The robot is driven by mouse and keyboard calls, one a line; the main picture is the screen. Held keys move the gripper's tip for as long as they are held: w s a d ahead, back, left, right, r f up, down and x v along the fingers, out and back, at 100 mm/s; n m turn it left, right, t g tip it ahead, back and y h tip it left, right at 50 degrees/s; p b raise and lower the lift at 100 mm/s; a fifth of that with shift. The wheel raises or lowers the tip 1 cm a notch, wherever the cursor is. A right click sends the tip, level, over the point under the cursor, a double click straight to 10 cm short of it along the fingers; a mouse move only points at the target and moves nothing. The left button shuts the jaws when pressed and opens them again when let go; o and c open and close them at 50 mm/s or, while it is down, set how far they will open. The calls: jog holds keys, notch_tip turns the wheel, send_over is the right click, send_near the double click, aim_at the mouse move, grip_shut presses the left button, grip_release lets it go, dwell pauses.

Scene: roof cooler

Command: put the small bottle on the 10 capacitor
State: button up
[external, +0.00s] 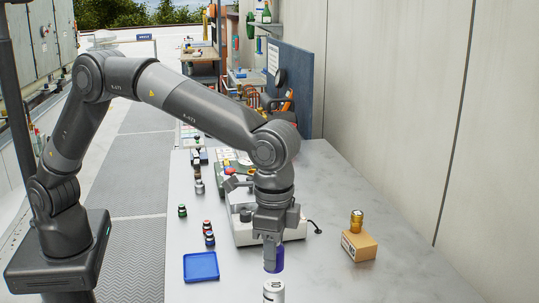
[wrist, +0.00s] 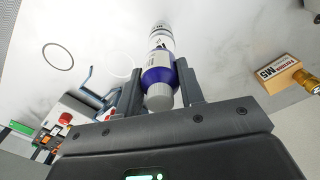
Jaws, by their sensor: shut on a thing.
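My gripper (external: 273,240) points down at the front of the table and is shut on the small bottle (external: 274,261). The bottle has a blue-purple body and, in the wrist view, a grey cap (wrist: 159,97) facing the camera between the two fingers. The 10 capacitor (external: 273,293) is a white cylinder marked 10, cut off by the bottom edge of the external view. It stands just below the bottle, with a narrow gap showing between them. In the wrist view the white cylinder (wrist: 161,38) shows beyond the bottle, roughly in line with it.
A blue tray (external: 201,267) lies to the left. A cardboard box (external: 358,245) with a gold item (external: 357,220) on top is at the right. A white device (external: 243,231) stands behind my gripper. Several small jars line the left edge. The front right table is clear.

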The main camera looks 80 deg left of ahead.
jog(key=shift+w+f, duration=0.15)
jog(key=shift+f, duration=1.9)
jog(key=shift+f, duration=0.2)
jog(key=o, duration=1)
jog(key=shift+r, duration=0.1)
